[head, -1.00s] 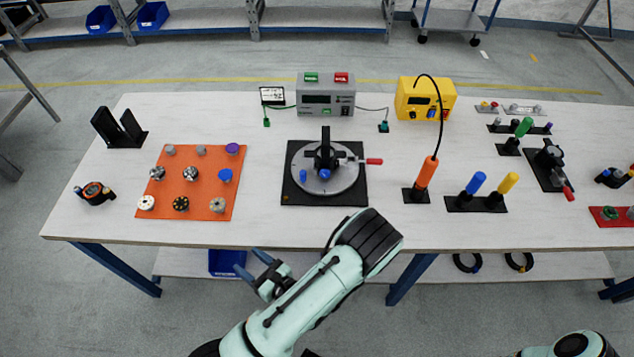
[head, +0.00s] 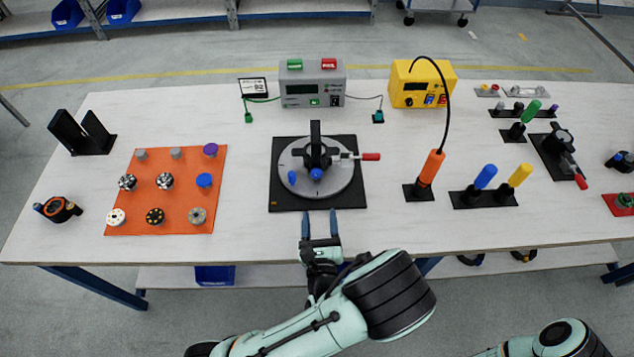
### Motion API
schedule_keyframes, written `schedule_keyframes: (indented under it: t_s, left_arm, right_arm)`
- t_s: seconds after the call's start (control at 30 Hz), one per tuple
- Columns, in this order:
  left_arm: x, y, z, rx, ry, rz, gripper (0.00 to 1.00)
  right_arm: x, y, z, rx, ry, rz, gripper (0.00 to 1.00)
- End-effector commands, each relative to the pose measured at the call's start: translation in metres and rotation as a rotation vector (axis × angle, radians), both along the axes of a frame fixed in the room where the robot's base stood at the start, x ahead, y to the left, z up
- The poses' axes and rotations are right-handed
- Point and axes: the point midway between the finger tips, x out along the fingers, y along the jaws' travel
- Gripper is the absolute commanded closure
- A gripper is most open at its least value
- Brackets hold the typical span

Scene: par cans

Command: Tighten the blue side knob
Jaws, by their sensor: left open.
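A round grey turntable fixture (head: 340,187) with a black clamp (head: 317,152) sits on a black square base plate (head: 288,201) near the middle of the table. Two blue knobs show on it: one at the front of the clamp (head: 316,174) and one to its left (head: 292,178). I cannot tell from this view how tight either is. My left gripper (head: 319,216) is open and empty, with its two blue fingers pointing away from me at the plate's front edge, short of the knobs. My right gripper is out of view; only part of my right arm shows at bottom right.
A red-tipped handle (head: 370,157) sticks out right of the fixture. An orange mat (head: 140,190) with several small parts lies left. An orange screwdriver (head: 431,167) on a cable stands right, beside blue (head: 485,177) and yellow (head: 520,175) handles. Instrument boxes stand behind.

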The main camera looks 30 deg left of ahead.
Motion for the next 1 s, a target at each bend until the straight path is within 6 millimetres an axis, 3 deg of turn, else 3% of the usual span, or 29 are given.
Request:
schedule_keyframes:
  t_s: [0.03, 0.17, 0.6, 1.0]
  left_arm:
    - [0.002, 0.002, -0.005, -0.005, -0.004, 0.001, 0.41]
    - [0.010, 0.009, -0.005, -0.005, -0.001, 0.004, 0.41]
    - [0.086, 0.055, 0.001, 0.002, 0.001, 0.005, 0.41]
    - [0.103, 0.065, 0.001, 0.000, 0.002, 0.004, 0.41]
  right_arm:
    - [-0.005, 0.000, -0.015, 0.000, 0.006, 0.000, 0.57]
    - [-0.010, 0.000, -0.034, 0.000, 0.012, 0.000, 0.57]
    - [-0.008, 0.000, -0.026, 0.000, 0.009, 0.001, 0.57]
    - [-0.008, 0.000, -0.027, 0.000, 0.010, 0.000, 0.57]
